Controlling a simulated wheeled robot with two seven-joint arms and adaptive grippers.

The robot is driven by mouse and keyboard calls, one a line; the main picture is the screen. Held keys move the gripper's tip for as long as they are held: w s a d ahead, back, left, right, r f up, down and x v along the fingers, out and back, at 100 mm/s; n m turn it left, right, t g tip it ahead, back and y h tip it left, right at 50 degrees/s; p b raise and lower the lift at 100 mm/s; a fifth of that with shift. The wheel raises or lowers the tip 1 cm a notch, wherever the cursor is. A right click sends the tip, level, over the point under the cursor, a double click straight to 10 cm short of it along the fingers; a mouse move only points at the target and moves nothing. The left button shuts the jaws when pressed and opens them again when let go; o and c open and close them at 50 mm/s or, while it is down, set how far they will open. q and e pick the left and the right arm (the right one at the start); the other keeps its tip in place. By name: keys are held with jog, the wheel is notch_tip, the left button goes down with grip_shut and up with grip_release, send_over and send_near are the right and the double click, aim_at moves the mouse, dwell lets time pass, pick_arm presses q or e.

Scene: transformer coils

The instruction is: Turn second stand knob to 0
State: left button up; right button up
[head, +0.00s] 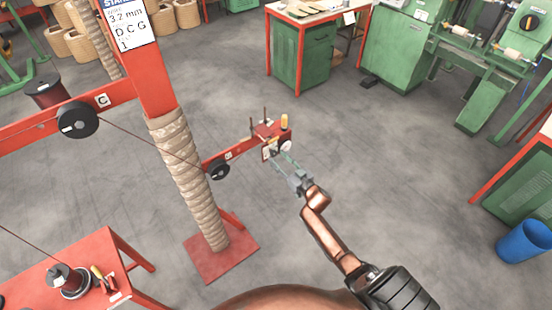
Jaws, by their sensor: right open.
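A red stand (155,80) with a rope-wrapped post rises at the left and carries a sign. Its crossbar bears a black knob (77,120) beside a letter C and a smaller black knob (219,169) further right. A pale round piece (286,146) sits near the far end of the bar, by a yellow-handled part (284,122). I cannot read the knob settings or tell which is the second one. My right gripper (279,156) is open, its fingers pointing at the bar's far end, close to the pale piece. Contact cannot be told. My left gripper is out of view.
A red table (105,255) with a spool stands at lower left. The stand's red foot plate (222,258) is on the floor. The middle floor is clear.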

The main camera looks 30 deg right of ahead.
jog(key=shift+w, duration=0.65)
jog(key=shift+a, duration=0.1)
grip_shut()
